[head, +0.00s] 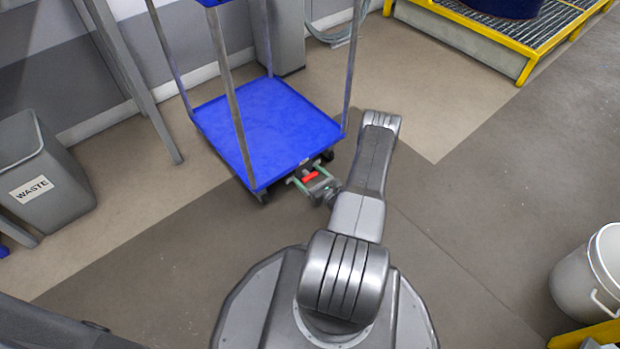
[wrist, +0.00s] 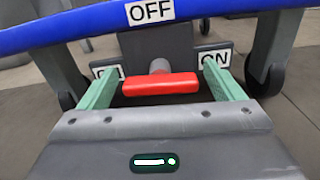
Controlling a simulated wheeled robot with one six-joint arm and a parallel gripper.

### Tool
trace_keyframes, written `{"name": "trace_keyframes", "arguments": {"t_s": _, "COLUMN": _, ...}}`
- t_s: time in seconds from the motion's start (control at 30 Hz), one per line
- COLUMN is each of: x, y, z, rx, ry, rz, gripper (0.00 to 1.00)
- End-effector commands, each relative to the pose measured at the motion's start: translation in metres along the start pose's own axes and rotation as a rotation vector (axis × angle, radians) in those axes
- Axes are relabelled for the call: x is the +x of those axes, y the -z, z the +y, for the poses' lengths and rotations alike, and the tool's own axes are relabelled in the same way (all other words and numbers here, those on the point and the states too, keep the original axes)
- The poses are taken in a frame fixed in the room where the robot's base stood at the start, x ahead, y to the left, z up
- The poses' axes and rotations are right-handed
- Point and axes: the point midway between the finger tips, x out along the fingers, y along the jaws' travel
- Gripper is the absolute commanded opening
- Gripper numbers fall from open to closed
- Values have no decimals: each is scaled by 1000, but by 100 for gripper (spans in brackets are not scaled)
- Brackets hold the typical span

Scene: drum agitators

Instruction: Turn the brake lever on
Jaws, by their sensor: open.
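The red brake lever (wrist: 160,84) lies crosswise at the lower edge of a blue cart (head: 268,122), on a dark bracket with an OFF label (wrist: 150,11) above it and an ON label (wrist: 216,58) to its right. Another label at its left is partly hidden by a finger. My gripper (wrist: 166,92) is open, with one green finger on each side of the lever. It also shows in the head view (head: 307,185). I cannot tell whether the fingers touch the lever.
The cart stands on dark wheels (wrist: 267,80) with upright metal posts. A grey waste bin (head: 45,175) is at the left. A yellow-edged grated platform (head: 470,40) is at the back right, and a white bucket (head: 588,280) at the right.

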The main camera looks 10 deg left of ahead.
Motion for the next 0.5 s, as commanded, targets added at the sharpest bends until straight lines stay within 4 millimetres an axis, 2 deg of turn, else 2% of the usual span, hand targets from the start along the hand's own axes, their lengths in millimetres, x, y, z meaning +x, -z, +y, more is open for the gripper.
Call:
{"name": "trace_keyframes", "arguments": {"t_s": 0.2, "x": 0, "y": 0, "z": 0, "rx": 0, "ry": 0, "rz": 0, "gripper": 85}}
{"name": "trace_keyframes", "arguments": {"t_s": 0.4, "x": 0, "y": 0, "z": 0, "rx": 0, "ry": 0, "rz": 0, "gripper": 46}}
{"name": "trace_keyframes", "arguments": {"t_s": 0.43, "x": 0, "y": 0, "z": 0, "rx": 0, "ry": 0, "rz": 0, "gripper": 43}}
{"name": "trace_keyframes", "arguments": {"t_s": 0.5, "x": 0, "y": 0, "z": 0, "rx": -1, "ry": 0, "rz": 0, "gripper": 43}}
